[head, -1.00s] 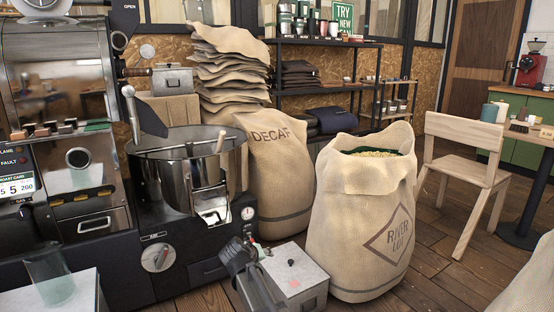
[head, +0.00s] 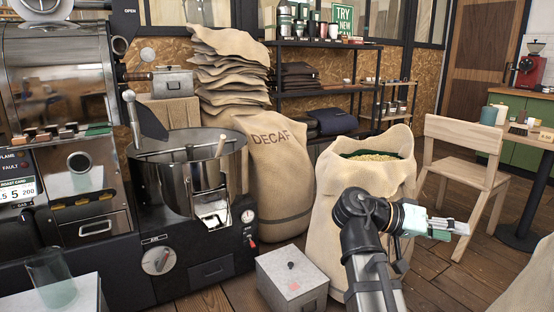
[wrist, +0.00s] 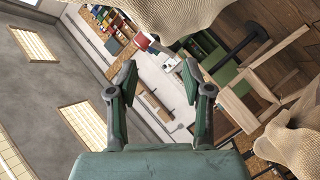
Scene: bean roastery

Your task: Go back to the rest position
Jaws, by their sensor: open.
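My gripper (head: 462,228) is raised in front of the open sack of beans (head: 330,215) and points to the right in the head view. In the wrist view, the two fingers of my gripper (wrist: 160,90) stand apart with nothing between them. My arm hides the lower right part of the sack and most of its printed label.
A grey metal box (head: 292,285) sits on the floor left of my arm. The roaster's round drum (head: 165,175) and a DECAF sack (head: 283,190) stand behind it. A wooden chair (head: 465,175) is at right. Wooden floor is free between sack and chair.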

